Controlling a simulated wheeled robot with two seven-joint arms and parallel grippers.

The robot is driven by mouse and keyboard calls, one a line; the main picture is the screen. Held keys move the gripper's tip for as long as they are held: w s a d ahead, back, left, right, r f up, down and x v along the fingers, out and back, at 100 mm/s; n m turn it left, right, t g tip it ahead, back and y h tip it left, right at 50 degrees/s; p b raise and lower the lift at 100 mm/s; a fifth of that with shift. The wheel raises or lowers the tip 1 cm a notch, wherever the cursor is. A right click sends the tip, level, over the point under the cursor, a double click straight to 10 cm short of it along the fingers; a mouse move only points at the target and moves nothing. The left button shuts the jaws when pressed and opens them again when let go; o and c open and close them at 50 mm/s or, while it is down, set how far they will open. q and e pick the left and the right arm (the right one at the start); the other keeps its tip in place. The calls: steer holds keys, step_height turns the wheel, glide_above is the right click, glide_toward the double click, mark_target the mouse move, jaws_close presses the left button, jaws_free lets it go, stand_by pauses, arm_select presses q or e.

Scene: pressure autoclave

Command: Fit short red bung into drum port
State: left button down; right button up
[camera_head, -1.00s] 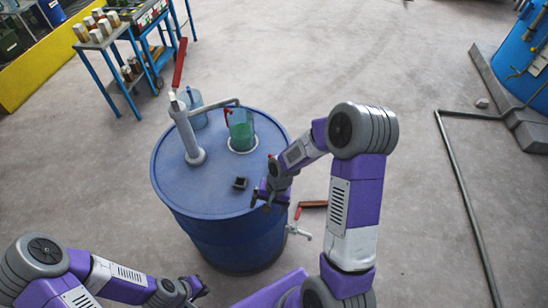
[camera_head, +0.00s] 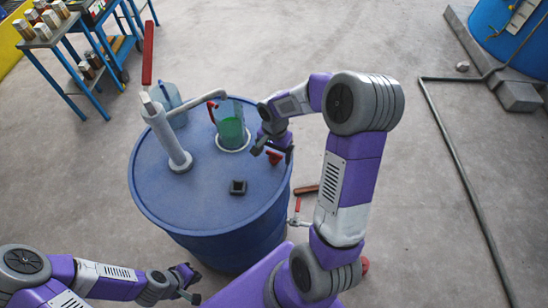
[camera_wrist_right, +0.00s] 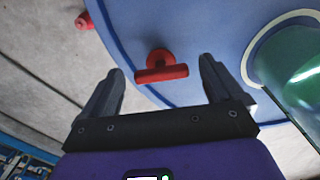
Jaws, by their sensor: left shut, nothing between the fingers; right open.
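The short red bung (camera_head: 273,157), with a T-shaped top, is on the blue drum (camera_head: 190,208) lid near its right rim. In the right wrist view the bung (camera_wrist_right: 160,66) lies beyond and between the fingertips, with clear gaps on both sides. My right gripper (camera_head: 274,147) is open and empty above it, partly covering it in the head view. My left gripper (camera_head: 195,285) is shut and empty, low in front of the drum.
A grey hand pump (camera_head: 168,135) with a red lever rises from the lid. A green-filled jug (camera_head: 231,128) sits under its spout, with a bluish container (camera_head: 170,105) behind. A red-handled tap (camera_head: 297,208) juts from the drum's right side. The lid around the square fitting is clear.

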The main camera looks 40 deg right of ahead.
steer(key=shift+f, duration=0.85)
steer(key=shift+c, duration=0.4)
steer(key=c, duration=1.1)
steer(key=shift+o, duration=0.2)
